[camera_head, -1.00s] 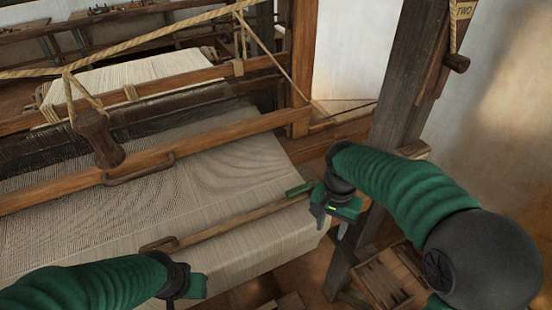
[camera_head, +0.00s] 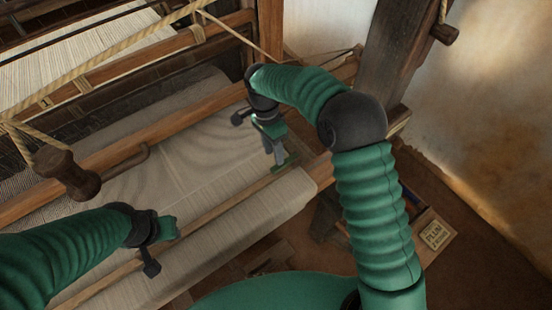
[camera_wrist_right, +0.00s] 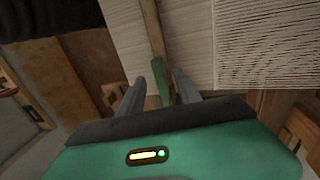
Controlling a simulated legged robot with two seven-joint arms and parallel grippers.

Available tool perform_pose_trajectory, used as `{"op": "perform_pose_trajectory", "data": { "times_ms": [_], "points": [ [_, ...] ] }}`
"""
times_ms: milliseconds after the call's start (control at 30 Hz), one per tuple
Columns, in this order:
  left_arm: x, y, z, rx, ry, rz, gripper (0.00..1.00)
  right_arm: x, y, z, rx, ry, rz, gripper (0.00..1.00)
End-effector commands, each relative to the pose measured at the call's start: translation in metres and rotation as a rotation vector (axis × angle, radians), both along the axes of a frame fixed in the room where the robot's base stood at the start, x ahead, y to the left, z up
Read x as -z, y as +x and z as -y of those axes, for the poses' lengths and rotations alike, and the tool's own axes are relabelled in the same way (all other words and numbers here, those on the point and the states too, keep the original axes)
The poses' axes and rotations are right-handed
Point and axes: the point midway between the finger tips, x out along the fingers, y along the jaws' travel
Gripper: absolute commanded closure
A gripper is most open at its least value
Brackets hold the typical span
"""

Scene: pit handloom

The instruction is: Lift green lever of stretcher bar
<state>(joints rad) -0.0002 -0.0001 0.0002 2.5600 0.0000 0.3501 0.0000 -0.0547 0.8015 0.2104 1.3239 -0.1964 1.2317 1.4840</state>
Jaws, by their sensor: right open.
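The stretcher bar (camera_head: 215,209) is a thin wooden bar lying across the pale cloth on the loom. Its green lever (camera_head: 287,163) is at the bar's right end; in the right wrist view the lever (camera_wrist_right: 162,88) shows between my fingers. My right gripper (camera_head: 277,157) is open, its fingers pointing down at the lever. In the right wrist view the fingertips (camera_wrist_right: 160,78) stand on either side of the lever, with no clear grip on it. My left gripper (camera_head: 160,250) is over the bar's left part; its jaws are not clear.
A wooden beam (camera_head: 110,160) with a handle loop crosses the cloth (camera_head: 200,150) behind the bar. A wooden peg hangs on a rope (camera_head: 68,173) at left.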

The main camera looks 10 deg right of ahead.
Motion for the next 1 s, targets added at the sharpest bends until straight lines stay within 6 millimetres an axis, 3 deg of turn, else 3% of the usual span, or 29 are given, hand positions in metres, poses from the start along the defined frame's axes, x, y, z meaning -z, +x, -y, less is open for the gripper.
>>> {"op": "perform_pose_trajectory", "data": {
  "times_ms": [233,567,867,1000],
  "points": [
    [-0.017,0.000,0.000,-0.001,0.000,0.000,0.64,0.041,-0.011,0.006,0.001,0.002,0.001,0.60],
    [-0.017,0.000,0.000,0.000,0.000,0.000,0.64,0.051,-0.010,0.007,-0.001,0.003,0.003,0.60],
    [-0.017,0.000,0.000,0.000,0.000,0.000,0.64,0.050,-0.011,0.005,-0.001,0.001,0.003,0.98],
    [-0.017,0.000,0.000,-0.001,0.000,0.000,0.64,0.050,-0.011,0.004,-0.001,0.005,0.002,1.00]
  ]
}}
